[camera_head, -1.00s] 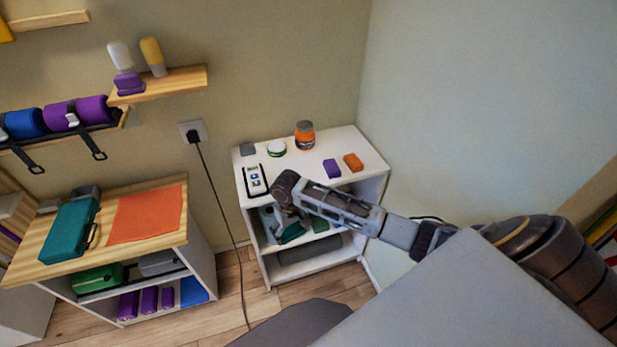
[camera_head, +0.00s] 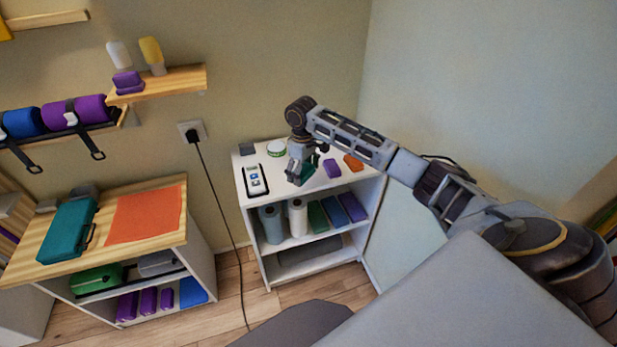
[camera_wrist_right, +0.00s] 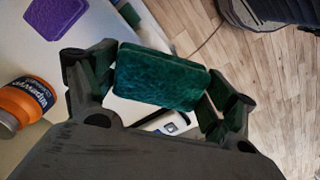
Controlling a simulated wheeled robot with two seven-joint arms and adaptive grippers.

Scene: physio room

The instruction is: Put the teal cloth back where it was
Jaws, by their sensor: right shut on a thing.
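The teal cloth (camera_wrist_right: 160,78) is a small folded, dark teal-green pad. My right gripper (camera_wrist_right: 158,92) is shut on it, one finger at each end. In the head view, my right gripper (camera_head: 301,168) holds the teal cloth (camera_head: 297,179) over the front of the white cabinet's top (camera_head: 273,188). I cannot tell whether the cloth touches the top. My left gripper is not in view.
Rolls (camera_head: 297,217) and folded cloths (camera_head: 334,212) fill the shelf below.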

